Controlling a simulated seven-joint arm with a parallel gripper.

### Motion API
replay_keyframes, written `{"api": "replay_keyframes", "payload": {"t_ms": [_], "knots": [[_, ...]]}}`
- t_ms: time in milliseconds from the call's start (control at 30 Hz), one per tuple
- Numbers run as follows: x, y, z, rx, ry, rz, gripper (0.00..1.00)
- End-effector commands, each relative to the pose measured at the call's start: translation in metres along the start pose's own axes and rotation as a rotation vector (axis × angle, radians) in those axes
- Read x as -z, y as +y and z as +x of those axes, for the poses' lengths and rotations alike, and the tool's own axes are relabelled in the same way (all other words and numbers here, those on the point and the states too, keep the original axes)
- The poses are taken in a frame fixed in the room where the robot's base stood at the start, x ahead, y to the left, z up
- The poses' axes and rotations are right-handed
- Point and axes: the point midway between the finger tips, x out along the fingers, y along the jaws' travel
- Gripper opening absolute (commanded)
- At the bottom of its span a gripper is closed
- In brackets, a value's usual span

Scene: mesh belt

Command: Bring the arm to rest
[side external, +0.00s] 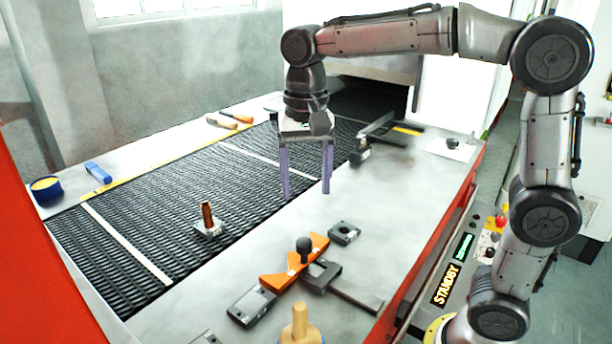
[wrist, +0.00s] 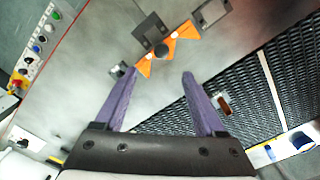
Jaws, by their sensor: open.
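My gripper (side external: 306,192) hangs from my arm with its two purple fingers pointing down and spread apart. It is open with nothing between the fingers. In the side external view its fingertips are over the near edge of the black mesh belt (side external: 150,225), where it meets the grey metal table (side external: 372,205). In the wrist view the two fingers (wrist: 160,85) stand wide apart, with bare grey table between and beyond them. I cannot tell the exact height of the fingertips above the surface.
An orange clamp piece with a black knob (side external: 293,268) lies on the table ahead. A small block with a brown peg (side external: 208,225) stands on the belt. Dark square blocks (side external: 344,233) and a wooden-handled tool (side external: 300,328) are nearby. A black bracket (side external: 375,135) lies behind right.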

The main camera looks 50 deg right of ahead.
Motion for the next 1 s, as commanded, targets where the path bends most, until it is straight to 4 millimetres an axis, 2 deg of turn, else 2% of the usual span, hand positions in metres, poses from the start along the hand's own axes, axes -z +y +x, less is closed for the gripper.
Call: {"api": "replay_keyframes", "payload": {"t_ms": [133,467,567,667,800,867,1000], "knots": [[0.000,0.000,-0.008,0.000,0.000,0.000,0.72],[0.000,0.000,-0.009,-0.001,0.000,0.001,0.72],[0.001,0.005,-0.018,0.020,0.015,0.010,0.72],[-0.006,0.022,-0.034,0.057,0.043,0.027,0.72],[-0.028,0.066,-0.044,0.117,0.097,0.022,0.72],[-0.038,0.084,-0.042,0.145,0.128,-0.016,0.72],[-0.062,0.122,-0.024,0.202,0.220,-0.157,0.72]]}}
